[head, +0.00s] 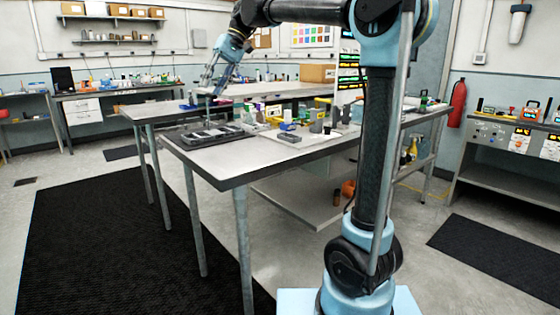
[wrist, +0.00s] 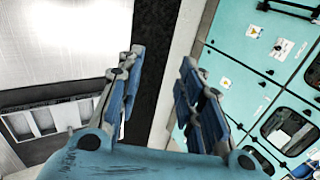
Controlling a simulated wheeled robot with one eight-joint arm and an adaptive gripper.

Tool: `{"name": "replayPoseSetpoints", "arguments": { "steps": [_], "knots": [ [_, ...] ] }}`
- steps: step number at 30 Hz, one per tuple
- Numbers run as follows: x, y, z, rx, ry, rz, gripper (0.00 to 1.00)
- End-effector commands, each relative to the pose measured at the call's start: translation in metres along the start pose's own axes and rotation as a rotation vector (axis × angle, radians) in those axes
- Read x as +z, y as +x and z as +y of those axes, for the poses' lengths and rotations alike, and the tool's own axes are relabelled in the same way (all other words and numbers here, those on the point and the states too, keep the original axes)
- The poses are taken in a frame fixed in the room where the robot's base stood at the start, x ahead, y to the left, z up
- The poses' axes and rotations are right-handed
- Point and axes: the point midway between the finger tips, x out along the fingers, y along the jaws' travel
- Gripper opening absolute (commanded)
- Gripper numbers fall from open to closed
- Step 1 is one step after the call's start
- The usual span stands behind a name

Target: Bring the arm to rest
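My arm (head: 375,150) rises from its pale blue base and reaches left over the near table. My gripper (head: 212,88) hangs at its end, above the dark tray at the table's left end. In the wrist view my gripper (wrist: 162,58) has its two blue-padded fingers apart, with nothing between them. I cannot tell its exact height above the table from these views.
The near table (head: 232,168) bears the dark slotted tray (head: 205,135), which also shows in the wrist view (wrist: 75,112), and a white board (head: 312,141) with several small items. Black mats (head: 100,240) cover floor at left.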

Motion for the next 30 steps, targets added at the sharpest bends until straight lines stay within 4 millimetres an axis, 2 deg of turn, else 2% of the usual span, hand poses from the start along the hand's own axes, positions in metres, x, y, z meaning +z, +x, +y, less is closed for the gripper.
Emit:
{"name": "replayPoseSetpoints", "arguments": {
  "steps": [5,11,20,26,30],
  "knots": [
    [0.024,0.000,0.023,0.032,0.029,0.028,0.34],
    [0.056,0.005,0.064,0.084,0.078,0.070,0.34],
    [0.139,0.033,0.156,0.205,0.196,0.161,0.34],
    [0.199,0.063,0.214,0.291,0.276,0.214,0.34],
    [0.241,0.090,0.251,0.350,0.333,0.248,0.34]
  ]
}}
